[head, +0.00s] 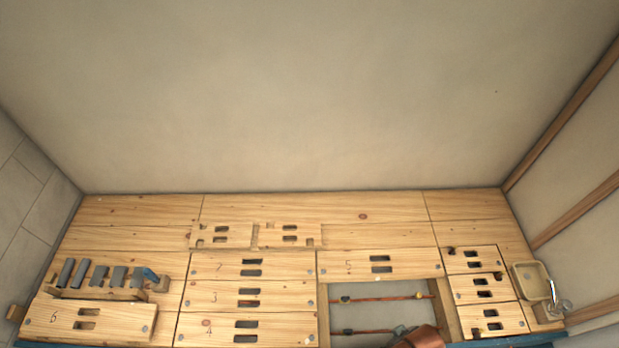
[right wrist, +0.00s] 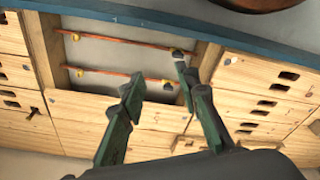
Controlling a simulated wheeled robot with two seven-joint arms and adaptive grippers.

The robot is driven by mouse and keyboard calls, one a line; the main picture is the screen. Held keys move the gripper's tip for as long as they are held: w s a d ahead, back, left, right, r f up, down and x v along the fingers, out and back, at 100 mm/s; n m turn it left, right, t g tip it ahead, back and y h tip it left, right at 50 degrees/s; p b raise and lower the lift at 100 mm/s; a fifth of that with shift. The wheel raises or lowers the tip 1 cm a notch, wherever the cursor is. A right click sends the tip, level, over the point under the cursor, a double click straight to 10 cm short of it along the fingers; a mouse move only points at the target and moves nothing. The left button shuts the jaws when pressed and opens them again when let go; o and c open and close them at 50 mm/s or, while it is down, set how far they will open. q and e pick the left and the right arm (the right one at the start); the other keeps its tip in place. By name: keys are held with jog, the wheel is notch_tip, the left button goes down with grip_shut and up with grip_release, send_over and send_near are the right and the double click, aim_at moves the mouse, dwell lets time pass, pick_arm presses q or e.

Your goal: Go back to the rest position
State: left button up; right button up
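My right gripper (right wrist: 160,84) shows in the right wrist view with its two dark green fingers spread apart and nothing held between them. Beyond the fingers is the wooden panel wall, with an opening (right wrist: 115,62) crossed by two copper pipes. I cannot tell how far the fingertips are from the wall. In the head view neither gripper can be made out. My left gripper is in no view.
In the head view, numbered wooden panels (head: 248,299) surround the opening with copper pipes (head: 378,299). A rack of grey pieces (head: 97,293) stands left; a beige basin (head: 531,281) hangs right. A brown rounded thing (head: 421,338) is cut off below. A blue edge (right wrist: 190,24) borders the wall.

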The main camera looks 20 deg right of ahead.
jog(key=s+d+r+m+h, duration=0.1)
jog(key=s+d+r+m, duration=0.15)
jog(key=s+d, duration=0.25)
jog(key=s+a+f+g, duration=0.1)
jog(key=s+f, duration=0.2)
jog(key=f, duration=1.8)
jog(key=s+a+f+g, duration=0.1)
jog(key=s+a+f, duration=0.1)
jog(key=s+f, duration=0.95)
pick_arm(q)
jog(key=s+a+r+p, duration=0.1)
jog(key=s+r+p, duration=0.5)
jog(key=p, duration=0.9)
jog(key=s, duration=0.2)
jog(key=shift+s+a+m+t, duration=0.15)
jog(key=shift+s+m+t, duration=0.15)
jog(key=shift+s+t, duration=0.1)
pick_arm(e)
jog(key=s+d+r+n, duration=0.1)
jog(key=s+r, duration=0.4)
jog(key=s, duration=0.1)
jog(key=shift+s+d+t+y, duration=0.3)
jog(key=shift+s+d, duration=0.05)
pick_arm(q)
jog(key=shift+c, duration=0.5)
